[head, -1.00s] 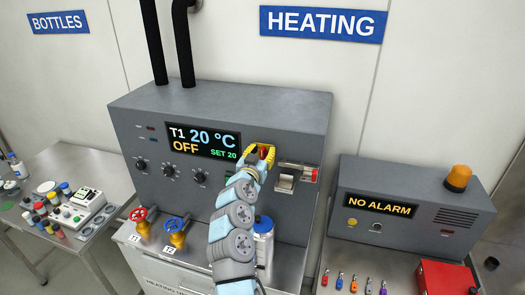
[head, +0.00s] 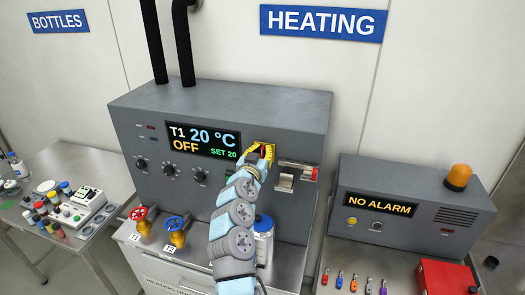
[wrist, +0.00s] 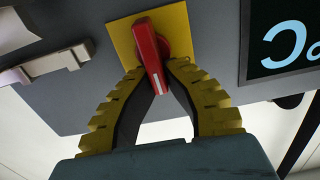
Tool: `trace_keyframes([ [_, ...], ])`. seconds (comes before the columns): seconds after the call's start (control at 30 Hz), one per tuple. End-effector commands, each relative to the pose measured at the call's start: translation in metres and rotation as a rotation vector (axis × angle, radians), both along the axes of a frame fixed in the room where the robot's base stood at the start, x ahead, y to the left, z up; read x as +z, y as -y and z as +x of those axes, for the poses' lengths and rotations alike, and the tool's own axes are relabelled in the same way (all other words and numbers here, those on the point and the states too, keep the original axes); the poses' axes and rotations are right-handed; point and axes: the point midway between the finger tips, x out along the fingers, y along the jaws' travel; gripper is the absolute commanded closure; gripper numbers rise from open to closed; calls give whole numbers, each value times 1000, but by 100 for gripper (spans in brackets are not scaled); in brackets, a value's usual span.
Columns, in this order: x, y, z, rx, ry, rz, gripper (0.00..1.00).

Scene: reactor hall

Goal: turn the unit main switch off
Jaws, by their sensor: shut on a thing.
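The unit main switch is a red handle (wrist: 149,45) on a yellow plate (wrist: 122,38), on the front of the grey heating unit (head: 290,120). In the wrist view the handle stands nearly upright in the picture, slightly tilted. My gripper (wrist: 158,72) has its two yellow ribbed fingers closed on the handle's outer end, one on each side. In the head view my gripper (head: 262,154) covers most of the switch. The display (head: 203,139) beside it reads T1 20 °C, OFF, SET 20.
A metal latch or bracket (head: 296,172) sticks out just right of the switch. Knobs (head: 169,170) and red and blue valves (head: 143,220) are to the left. An alarm box (head: 400,205) reading NO ALARM stands at right.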

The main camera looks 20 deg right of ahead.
Motion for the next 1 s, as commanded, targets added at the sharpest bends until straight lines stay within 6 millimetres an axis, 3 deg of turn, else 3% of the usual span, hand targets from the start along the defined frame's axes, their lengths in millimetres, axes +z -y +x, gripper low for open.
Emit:
trace_keyframes([
  [0.37,-4,-4,3,1,-109,-139,100],
  [1.0,-7,-14,10,2,-468,-619,100],
])
